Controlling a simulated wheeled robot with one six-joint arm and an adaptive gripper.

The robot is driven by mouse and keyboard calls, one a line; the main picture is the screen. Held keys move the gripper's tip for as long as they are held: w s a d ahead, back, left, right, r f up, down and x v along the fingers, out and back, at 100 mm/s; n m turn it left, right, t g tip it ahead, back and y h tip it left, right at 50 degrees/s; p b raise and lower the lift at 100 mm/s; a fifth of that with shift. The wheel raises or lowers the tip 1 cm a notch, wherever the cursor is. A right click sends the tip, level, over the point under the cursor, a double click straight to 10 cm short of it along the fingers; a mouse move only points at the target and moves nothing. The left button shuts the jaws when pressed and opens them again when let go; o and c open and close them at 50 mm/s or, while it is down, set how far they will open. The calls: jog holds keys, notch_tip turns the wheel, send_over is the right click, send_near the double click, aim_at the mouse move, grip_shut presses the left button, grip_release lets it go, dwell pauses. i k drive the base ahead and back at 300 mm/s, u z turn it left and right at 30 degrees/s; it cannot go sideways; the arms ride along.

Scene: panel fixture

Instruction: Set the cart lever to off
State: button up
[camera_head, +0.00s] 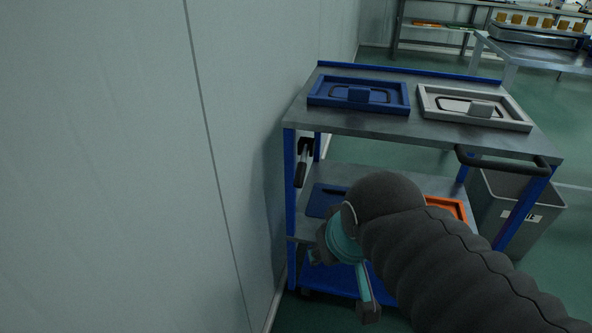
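The cart (345,122) has a grey top and blue legs and stands beside the wall. A dark lever (302,163) with a pale metal part is at the cart's left end, just below the top, beside the blue leg. It looks slightly tilted, with its grip end low; I cannot read any on or off marking. My gripper (342,285) is below and to the right of the lever in the picture, in front of the cart's lower part. Its fingers are spread apart with nothing seen between them. My dark arm hides part of the lower shelves.
A blue tray (400,97) and a grey tray (520,113) lie on the cart top. A black push handle (505,164) sticks out at the right. The wall (110,180) is close on the left. A grey bin (490,215) stands behind the cart's right side.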

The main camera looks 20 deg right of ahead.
aim_at(302, 166)
jog(key=u, duration=0.45)
jog(key=k, duration=1)
jog(key=z, duration=0.45)
jog(key=i, duration=0.65)
jog(key=z, duration=0.3)
